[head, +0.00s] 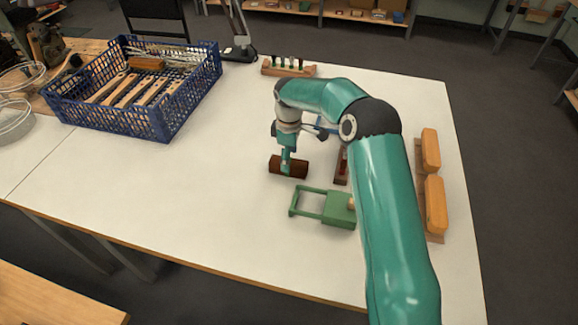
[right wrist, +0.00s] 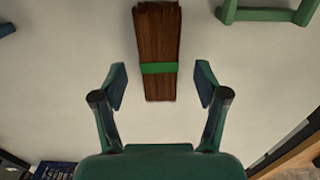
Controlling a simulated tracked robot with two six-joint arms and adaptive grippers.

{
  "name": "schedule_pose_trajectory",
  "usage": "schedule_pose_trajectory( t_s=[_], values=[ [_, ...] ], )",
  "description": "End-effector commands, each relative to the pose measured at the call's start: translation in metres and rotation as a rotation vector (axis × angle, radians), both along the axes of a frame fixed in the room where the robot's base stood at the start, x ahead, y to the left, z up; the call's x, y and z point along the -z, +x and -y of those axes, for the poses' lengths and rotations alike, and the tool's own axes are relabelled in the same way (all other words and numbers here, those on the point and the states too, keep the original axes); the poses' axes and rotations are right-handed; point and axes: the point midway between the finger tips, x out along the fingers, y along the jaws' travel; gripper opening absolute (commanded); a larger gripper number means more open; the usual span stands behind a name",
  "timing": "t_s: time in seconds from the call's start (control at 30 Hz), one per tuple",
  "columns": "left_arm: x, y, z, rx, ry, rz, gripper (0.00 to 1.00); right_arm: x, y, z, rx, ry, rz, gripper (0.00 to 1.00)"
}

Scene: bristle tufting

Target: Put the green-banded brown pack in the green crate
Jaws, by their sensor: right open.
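The brown pack (head: 274,165) with a green band lies on the white table below my right gripper (head: 287,163). In the right wrist view the pack (right wrist: 160,35) runs up and down the picture, its green band across it. My right gripper (right wrist: 162,84) is open, with one fingertip on each side of the pack near the band and a visible gap to each. A green open frame with a solid block (head: 339,209) sits just in front of the pack; I cannot tell that it is a crate. The plain crate in view (head: 160,125) is blue. My left gripper is out of view.
The blue crate holds several wooden-handled tools. A wooden rack (head: 290,70) stands at the back. A dark red-brown item (head: 341,168) is partly hidden by my right arm. Orange-tan blocks (head: 435,205) stand at the right edge. The table's left middle is clear.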

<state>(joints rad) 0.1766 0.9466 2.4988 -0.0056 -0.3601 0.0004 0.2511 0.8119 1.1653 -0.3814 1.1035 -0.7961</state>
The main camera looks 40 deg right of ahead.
Motion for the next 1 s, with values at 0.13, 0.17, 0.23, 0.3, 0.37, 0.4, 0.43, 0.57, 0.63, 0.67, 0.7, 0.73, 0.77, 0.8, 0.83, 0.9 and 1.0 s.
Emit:
schedule_pose_trajectory(
  t_s=[0.13, 0.17, 0.23, 0.3, 0.37, 0.4, 0.43, 0.57, 0.63, 0.67, 0.7, 0.73, 0.77, 0.8, 0.83, 0.9, 1.0],
  values=[
    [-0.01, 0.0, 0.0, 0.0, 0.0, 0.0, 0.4, 0.022, 0.002, -0.001, 0.0, 0.002, -0.004, 0.73],
    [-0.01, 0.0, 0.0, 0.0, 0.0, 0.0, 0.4, 0.026, 0.002, -0.001, 0.0, 0.001, -0.005, 0.73],
    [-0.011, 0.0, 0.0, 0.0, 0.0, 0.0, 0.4, 0.034, 0.002, -0.001, 0.0, 0.001, -0.003, 0.73],
    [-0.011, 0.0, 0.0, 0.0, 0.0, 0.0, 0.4, 0.038, 0.002, 0.0, 0.001, 0.0, -0.003, 0.73],
    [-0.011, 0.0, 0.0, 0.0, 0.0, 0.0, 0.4, 0.04, 0.002, 0.0, 0.001, 0.0, -0.001, 0.73],
    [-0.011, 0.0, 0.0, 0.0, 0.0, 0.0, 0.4, 0.04, 0.002, 0.0, 0.001, 0.001, -0.001, 0.73],
    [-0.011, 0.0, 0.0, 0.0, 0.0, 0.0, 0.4, 0.04, 0.002, 0.0, 0.001, 0.0, 0.0, 0.73],
    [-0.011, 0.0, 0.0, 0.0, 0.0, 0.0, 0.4, 0.04, 0.002, 0.0, 0.001, 0.001, -0.001, 0.7],
    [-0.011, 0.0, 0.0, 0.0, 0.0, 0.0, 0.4, 0.04, 0.002, 0.0, 0.0, 0.001, -0.001, 0.58],
    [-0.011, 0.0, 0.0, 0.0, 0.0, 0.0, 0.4, 0.04, 0.002, 0.0, 0.0, 0.001, -0.001, 0.53],
    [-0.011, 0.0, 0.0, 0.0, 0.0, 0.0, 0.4, 0.04, 0.002, 0.0, 0.0, 0.001, -0.001, 0.46],
    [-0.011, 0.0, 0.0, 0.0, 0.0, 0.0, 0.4, 0.04, 0.002, 0.0, 0.0, 0.001, -0.001, 0.41],
    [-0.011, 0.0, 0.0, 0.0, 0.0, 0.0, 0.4, 0.04, 0.002, 0.0, 0.0, 0.001, -0.001, 0.36],
    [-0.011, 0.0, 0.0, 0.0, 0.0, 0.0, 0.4, 0.04, 0.002, 0.0, 0.0, 0.001, -0.001, 0.3],
    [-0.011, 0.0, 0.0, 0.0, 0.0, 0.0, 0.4, 0.04, 0.002, 0.0, 0.001, 0.001, -0.001, 0.25],
    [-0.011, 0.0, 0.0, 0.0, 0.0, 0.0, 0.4, 0.039, 0.002, 0.0, 0.001, 0.001, -0.001, 0.13],
    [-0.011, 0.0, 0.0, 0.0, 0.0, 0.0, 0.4, 0.039, 0.002, 0.0, 0.001, 0.0, 0.0, 0.0]
  ],
)
